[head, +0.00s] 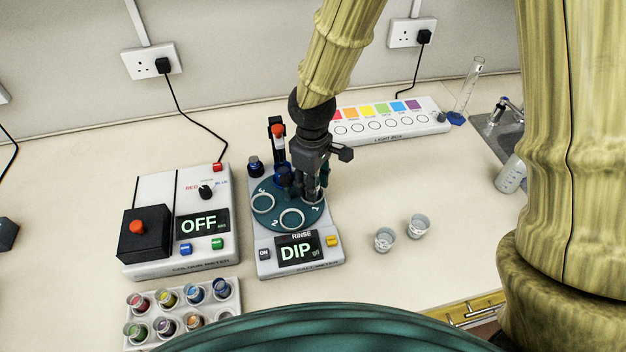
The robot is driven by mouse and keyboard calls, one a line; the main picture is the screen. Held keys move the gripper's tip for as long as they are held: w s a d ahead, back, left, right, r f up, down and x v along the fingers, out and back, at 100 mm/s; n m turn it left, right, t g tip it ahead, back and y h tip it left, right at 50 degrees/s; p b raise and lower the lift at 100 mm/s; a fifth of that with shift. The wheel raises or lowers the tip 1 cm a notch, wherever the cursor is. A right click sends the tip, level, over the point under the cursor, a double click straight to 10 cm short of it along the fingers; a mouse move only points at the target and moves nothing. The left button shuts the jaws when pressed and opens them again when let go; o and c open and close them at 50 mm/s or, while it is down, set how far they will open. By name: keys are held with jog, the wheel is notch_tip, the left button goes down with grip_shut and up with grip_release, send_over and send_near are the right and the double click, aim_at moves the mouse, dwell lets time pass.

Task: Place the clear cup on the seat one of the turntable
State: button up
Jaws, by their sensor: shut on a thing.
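The teal turntable (272,213) sits on the white dip machine, with numbers 1, 2 and 3 and pale ring seats on its top. My gripper (311,186) points down over the turntable's right side, by the number 1. It is shut on a clear cup (313,197), which is small and partly hidden by the fingers. The cup is upright at the seat beside the 1; I cannot tell whether it touches the seat. The two ring seats at the left and front look empty.
Two more clear cups (386,240) stand on the bench to the right. The colour meter (160,255) is at the left, with a rack of coloured cups (232,304) in front. A light box (385,138) lies behind. The bench between light box and loose cups is clear.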

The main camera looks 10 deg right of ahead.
jog(key=shift+f, duration=0.2)
jog(key=o, duration=1)
jog(key=shift+c, duration=0.2)
jog(key=shift+r, duration=0.1)
notch_tip(320, 180, up, 12)
jog(key=b, duration=0.1)
jog(key=shift+r, duration=0.1)
